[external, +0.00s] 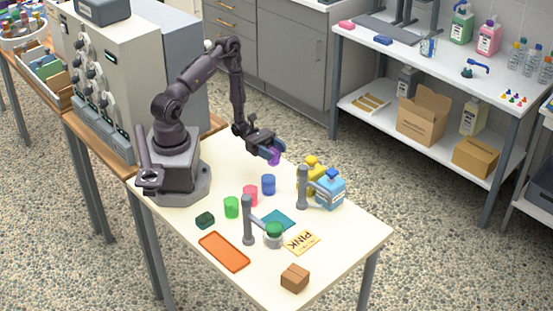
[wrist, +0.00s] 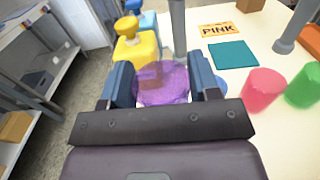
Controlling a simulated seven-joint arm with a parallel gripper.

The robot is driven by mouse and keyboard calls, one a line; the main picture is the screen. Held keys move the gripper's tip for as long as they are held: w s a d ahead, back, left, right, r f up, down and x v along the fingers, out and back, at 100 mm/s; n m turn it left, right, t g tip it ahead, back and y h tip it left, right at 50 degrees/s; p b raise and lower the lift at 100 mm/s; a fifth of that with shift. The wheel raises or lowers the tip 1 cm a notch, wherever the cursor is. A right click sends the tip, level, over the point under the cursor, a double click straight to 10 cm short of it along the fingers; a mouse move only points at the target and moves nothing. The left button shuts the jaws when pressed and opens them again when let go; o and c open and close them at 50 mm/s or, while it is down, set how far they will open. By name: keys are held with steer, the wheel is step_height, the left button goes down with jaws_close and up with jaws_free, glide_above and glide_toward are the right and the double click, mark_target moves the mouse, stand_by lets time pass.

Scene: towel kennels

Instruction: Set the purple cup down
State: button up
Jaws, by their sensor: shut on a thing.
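The purple cup (wrist: 162,84) is between the two blue fingers of my gripper (wrist: 163,88) in the wrist view. My gripper is shut on it. In the external view the cup (external: 274,157) shows at the tip of my gripper (external: 268,151), held above the far edge of the white table (external: 330,265). Part of the cup is hidden by the gripper. A blue cup (external: 268,185), a red cup (external: 250,195) and a green cup (external: 232,207) stand in a row on the table below and in front of it.
Yellow (external: 312,170) and blue (external: 330,188) bottles stand by a grey post (external: 302,188). A second post (external: 248,220) is near a green-lidded jar (external: 274,235). A teal cloth (external: 278,220), PINK card (external: 301,242), orange tray (external: 224,251) and brown box (external: 295,278) lie nearby.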

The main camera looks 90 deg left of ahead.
steer(key=s+d+r, duration=0.1)
steer(key=s+r, duration=0.5)
steer(key=s, duration=0.4)
steer(key=w+a+n+t+y, duration=0.3)
steer(key=w+y, duration=0.1)
steer(key=w, duration=0.6)
steer(key=w+d+r, duration=0.6)
steer(key=s+f+m+g+h, duration=0.3)
steer(key=s+f+h, duration=0.1)
steer(key=s+f, duration=0.85)
steer(key=shift+s+d+f, duration=0.1)
steer(key=shift+d+f, duration=0.05)
steer(key=shift+f, duration=0.9)
steer(key=shift+d+f, duration=0.2)
steer(key=shift+f, duration=0.85)
steer(key=shift+s+d+f, duration=0.1)
steer(key=shift+d+f, duration=0.05)
steer(key=shift+f, duration=0.9)
